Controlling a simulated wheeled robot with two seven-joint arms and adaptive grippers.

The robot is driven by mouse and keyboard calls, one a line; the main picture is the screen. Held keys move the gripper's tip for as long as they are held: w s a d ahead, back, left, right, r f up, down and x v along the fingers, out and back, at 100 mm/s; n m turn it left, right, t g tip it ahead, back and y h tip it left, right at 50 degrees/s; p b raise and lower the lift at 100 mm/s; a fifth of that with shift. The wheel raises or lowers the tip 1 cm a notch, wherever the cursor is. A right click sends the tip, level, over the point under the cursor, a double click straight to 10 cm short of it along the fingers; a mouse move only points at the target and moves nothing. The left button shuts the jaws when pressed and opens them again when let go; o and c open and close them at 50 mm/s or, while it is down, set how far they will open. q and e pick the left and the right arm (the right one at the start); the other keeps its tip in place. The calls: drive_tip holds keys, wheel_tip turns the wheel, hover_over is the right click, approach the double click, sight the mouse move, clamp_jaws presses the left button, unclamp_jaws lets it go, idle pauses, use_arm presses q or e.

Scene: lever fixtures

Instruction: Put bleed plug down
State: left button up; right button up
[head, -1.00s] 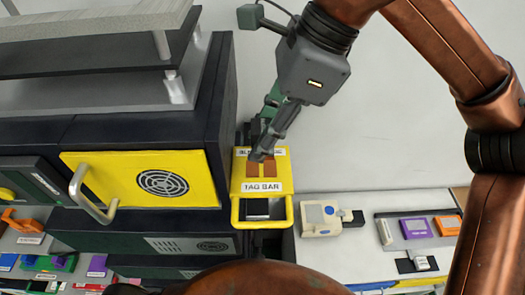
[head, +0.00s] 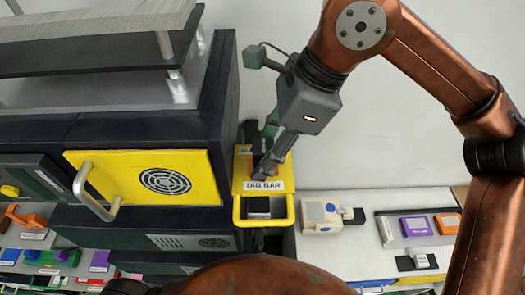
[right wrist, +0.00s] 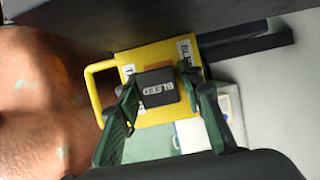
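The bleed plug (right wrist: 158,88) is a dark block with a white "BLEED" label, seen between the green fingers of my right gripper (right wrist: 157,80) in the right wrist view. The fingers appear closed on its two sides. In the head view my right gripper (head: 264,172) points down at the yellow holder (head: 238,212), just behind its "TAG BAR" label, and mostly hides the plug. The plug is over the yellow plate; I cannot tell whether it touches it. The holder's "BLEED PLUG" label is now covered in the head view. My left gripper is not in view.
A dark cabinet with a yellow door (head: 140,178) and metal handle stands close left of the holder. A beige device (head: 321,216) and a tray with purple (head: 415,226) and orange modules lie on the white surface at right. The wall is behind.

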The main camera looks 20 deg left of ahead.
drive_tip(key=shift+o, duration=0.7)
drive_tip(key=shift+r, duration=0.2)
drive_tip(key=v, duration=1.2)
drive_tip(key=shift+b, duration=0.45)
drive_tip(key=shift+w+a, duration=0.1)
drive_tip(key=shift+w, duration=0.05)
